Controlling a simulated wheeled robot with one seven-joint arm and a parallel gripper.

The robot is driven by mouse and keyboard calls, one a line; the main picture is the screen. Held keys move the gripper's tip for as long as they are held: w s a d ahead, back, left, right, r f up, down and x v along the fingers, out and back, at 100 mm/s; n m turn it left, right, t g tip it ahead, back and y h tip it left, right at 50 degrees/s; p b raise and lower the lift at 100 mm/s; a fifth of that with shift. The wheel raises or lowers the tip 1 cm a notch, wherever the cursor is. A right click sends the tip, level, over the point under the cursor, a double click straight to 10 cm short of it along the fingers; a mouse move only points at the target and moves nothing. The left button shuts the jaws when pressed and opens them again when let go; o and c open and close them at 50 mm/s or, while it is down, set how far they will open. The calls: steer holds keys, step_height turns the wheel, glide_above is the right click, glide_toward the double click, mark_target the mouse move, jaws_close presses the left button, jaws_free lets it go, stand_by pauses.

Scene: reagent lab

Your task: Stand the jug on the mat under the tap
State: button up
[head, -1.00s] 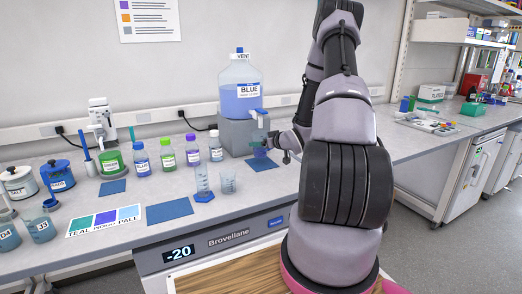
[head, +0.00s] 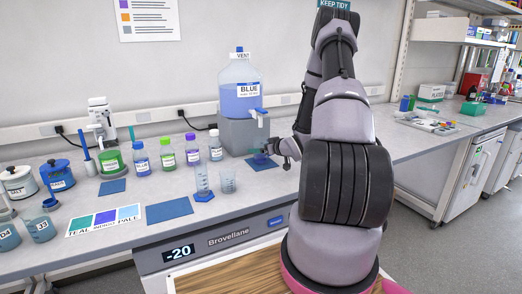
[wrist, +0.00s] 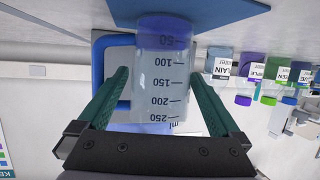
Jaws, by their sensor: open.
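The jug (head: 262,158) is a clear graduated beaker with a bluish lower part. It stands on the blue mat (head: 254,166), below the blue-handled tap (head: 261,113) of the BLUE tank. My gripper (head: 277,149) is at the jug's right side in the head view. In the wrist view the jug (wrist: 160,85) is between the two green fingers of my gripper (wrist: 160,76), which are open with narrow gaps beside its wall. The jug's base is on the mat (wrist: 190,12) there. My arm hides nothing of the tap in the head view.
The tank (head: 241,90) sits on a grey stand (head: 238,135) behind the mat. Capped bottles (head: 192,150) stand to the left.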

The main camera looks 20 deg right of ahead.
steer(key=v, duration=1.1)
steer(key=s+a+r+m+g+h, duration=0.2)
steer(key=s+a+r+h, duration=0.1)
steer(key=r, duration=0.8)
steer(key=s+a+r+m+g+h, duration=0.2)
steer(key=s+r+h, duration=0.1)
steer(key=r, duration=0.8)
steer(key=s+a+r+m+g+y, duration=0.1)
steer(key=s+a+r, duration=0.3)
steer(key=s+a, duration=0.4)
steer(key=s+a+r+m+g+y, duration=0.1)
steer(key=s+a+r+y, duration=0.3)
steer(key=s+a, duration=0.3)
steer(key=s+r, duration=0.1)
steer(key=s, duration=0.4)
steer(key=shift+s+a+m+g, duration=0.3)
steer(key=shift+a+m, duration=0.1)
